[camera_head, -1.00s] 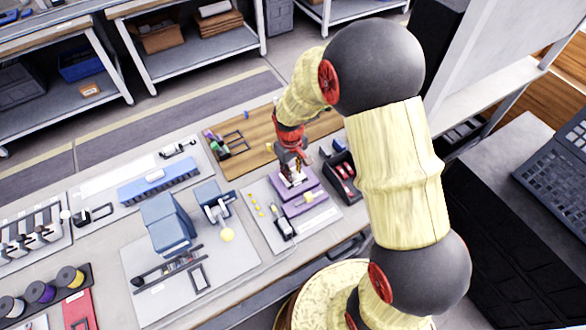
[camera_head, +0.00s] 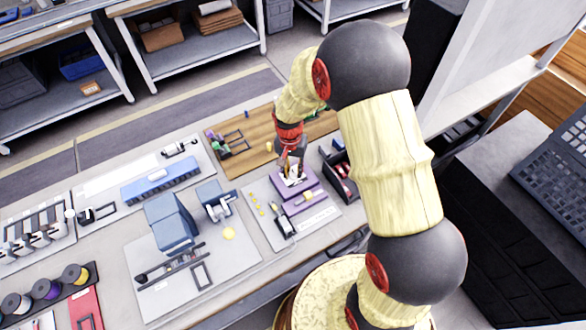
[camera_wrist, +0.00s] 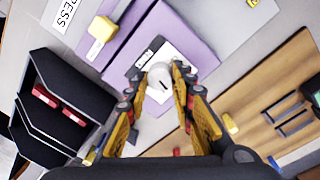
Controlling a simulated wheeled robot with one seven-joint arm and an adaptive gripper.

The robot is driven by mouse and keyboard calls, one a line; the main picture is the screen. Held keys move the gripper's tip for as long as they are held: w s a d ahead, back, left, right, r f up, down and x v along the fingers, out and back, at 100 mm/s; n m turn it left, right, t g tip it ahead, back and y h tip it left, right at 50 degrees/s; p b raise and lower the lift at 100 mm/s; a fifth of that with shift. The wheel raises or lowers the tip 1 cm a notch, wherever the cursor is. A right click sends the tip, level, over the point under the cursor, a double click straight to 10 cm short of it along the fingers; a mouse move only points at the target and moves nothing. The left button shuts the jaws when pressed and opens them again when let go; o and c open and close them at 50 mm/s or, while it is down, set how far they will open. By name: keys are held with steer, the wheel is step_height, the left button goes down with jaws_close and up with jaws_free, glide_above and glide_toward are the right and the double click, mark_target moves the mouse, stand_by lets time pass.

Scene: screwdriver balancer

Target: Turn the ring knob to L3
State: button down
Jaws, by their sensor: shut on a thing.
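The ring knob (camera_wrist: 160,74) is a pale, round knob with a short dark mark on its top. It sits on a white and black label plate (camera_wrist: 172,58) on a purple box (camera_wrist: 190,32); the plate's lettering is too small to read. In the wrist view my gripper (camera_wrist: 160,82) has its two fingers on either side of the knob, closed on it. In the head view my gripper (camera_head: 291,172) points down onto the purple box (camera_head: 308,202), and its fingers hide most of the knob. The knob's present setting cannot be read.
A yellow block (camera_wrist: 102,28) stands on a purple part beside the box. A black bin with red pieces (camera_wrist: 62,95) is at the left in the wrist view. A wooden board (camera_wrist: 262,108) with a black frame lies at the right. A blue machine (camera_head: 170,222) stands left of the purple box.

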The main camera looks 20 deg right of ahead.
mark_target(292, 171)
steer(key=shift+m, duration=1.6)
steer(key=c, duration=1.5)
jaws_free()
steer(key=shift+c, duration=0.2)
steer(key=shift+o, duration=0.2)
steer(key=shift+r, duration=0.1)
step_height(292, 171, up, 12)
steer(key=shift+w+a, duration=0.15)
steer(key=shift+w, duration=0.1)
